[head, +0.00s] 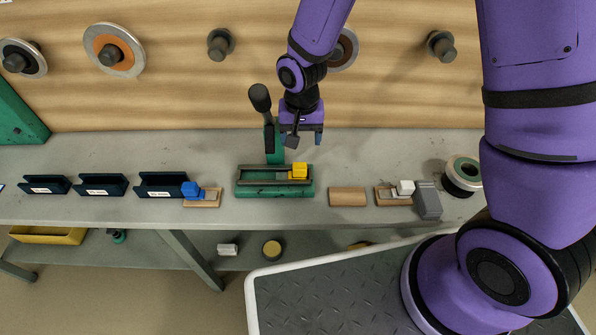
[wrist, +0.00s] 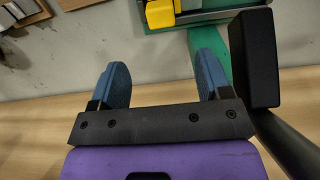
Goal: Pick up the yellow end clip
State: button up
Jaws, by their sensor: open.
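The yellow end clip (head: 299,170) sits at the right end of the green fixture (head: 252,189) on the bench. In the wrist view the yellow clip (wrist: 160,14) shows at the top edge, partly cut off by the frame. My gripper (head: 304,138) is above the back of the bench, behind the clip and apart from it. In the wrist view its two blue fingers (wrist: 163,70) are spread with nothing between them.
A green press with a black-knobbed lever (head: 260,98) stands just left of my gripper. A blue clip (head: 190,189) and a white clip (head: 405,187) sit on wooden blocks either side. Dark bins (head: 102,185) line the left; a grey block (head: 428,201) and spool (head: 462,177) stand right.

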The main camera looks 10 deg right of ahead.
aim_at(300, 163)
jog(key=shift+w+a+f, duration=0.1)
jog(key=shift+f, duration=5.45)
jog(key=c, duration=1.1)
jog(key=shift+r, duration=0.2)
